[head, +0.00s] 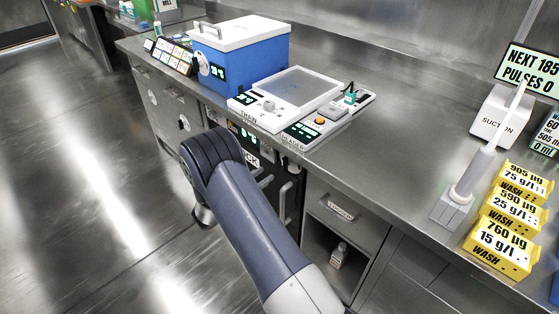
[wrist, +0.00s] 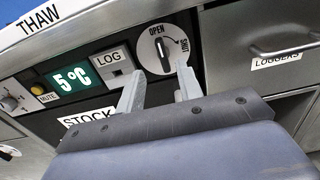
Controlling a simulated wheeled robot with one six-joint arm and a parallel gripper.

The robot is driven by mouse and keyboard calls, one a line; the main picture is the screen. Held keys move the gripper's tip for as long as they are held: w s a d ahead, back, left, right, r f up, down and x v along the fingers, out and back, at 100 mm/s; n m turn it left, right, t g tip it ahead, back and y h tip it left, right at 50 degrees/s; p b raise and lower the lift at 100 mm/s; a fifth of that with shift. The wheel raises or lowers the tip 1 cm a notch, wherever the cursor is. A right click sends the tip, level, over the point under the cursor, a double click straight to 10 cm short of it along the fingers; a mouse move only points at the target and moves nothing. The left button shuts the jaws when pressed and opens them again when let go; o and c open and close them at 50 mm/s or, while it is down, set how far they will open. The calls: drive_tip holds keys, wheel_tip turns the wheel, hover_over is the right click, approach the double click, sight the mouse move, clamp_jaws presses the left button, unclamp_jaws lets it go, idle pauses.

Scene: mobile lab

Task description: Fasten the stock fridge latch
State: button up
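The STOCK label (wrist: 88,116) is partly covered by my gripper.
Left of the latch are a LOG socket (wrist: 114,64) and a 5°C display (wrist: 75,79). A LOGGERS drawer (wrist: 270,35) is at the right. Open floor (head: 90,200) lies at the left.

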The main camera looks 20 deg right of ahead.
sight(282, 163)
drive_tip(key=x, duration=0.8)
drive_tip(key=shift+w+d, duration=0.15)
drive_tip(key=shift+d, duration=0.25)
drive_tip(key=shift+c, duration=0.4)
clamp_jaws()
